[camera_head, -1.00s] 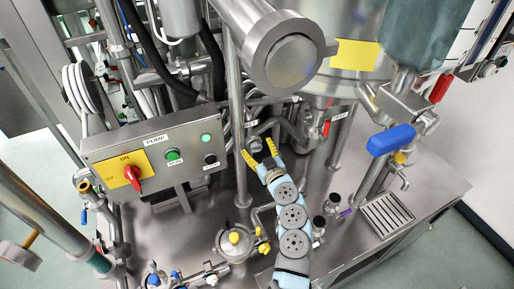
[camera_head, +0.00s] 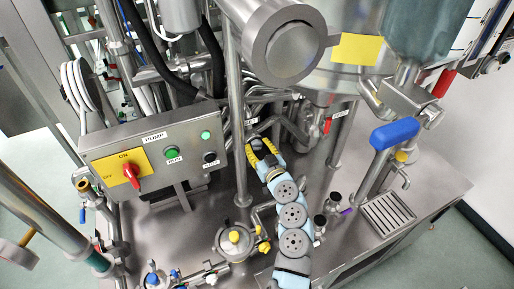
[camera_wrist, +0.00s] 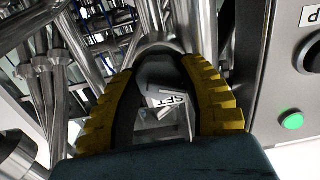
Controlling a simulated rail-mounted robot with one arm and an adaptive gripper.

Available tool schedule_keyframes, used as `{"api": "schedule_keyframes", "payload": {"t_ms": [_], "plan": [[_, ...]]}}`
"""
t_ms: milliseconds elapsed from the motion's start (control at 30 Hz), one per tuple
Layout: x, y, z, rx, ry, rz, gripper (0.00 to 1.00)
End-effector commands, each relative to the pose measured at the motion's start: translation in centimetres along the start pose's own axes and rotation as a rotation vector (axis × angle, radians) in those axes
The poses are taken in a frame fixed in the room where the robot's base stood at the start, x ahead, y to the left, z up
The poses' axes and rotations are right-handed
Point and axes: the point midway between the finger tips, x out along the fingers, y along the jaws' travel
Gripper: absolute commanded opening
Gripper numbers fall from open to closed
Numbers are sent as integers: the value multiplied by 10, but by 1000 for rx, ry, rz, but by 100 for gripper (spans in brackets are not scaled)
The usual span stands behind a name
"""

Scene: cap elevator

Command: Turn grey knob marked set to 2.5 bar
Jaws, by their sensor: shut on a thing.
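My gripper (camera_head: 260,148) has yellow padded fingers and is at the pipework behind the steel deck, just right of a vertical pipe. In the wrist view the fingers (camera_wrist: 163,62) are closed around the grey knob (camera_wrist: 158,74), one on each side. A white label (camera_wrist: 172,100) reading "SET" upside down shows between the fingers. The fingers cover most of the knob in the head view. No pressure reading can be made out.
The pump control box (camera_head: 152,158) with a red switch, green button and black button is to the left. A large steel cylinder (camera_head: 290,50) hangs above. A blue-handled valve (camera_head: 394,134) stands at right. Yellow-knobbed fittings (camera_head: 234,238) are on the deck left of my arm.

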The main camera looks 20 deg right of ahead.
Motion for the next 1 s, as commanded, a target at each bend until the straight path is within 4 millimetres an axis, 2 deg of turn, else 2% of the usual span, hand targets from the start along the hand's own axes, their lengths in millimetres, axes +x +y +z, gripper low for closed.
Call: {"api": "schedule_keyframes", "payload": {"t_ms": [1000], "plan": [[0,2,-1,948,2,1,6]]}}
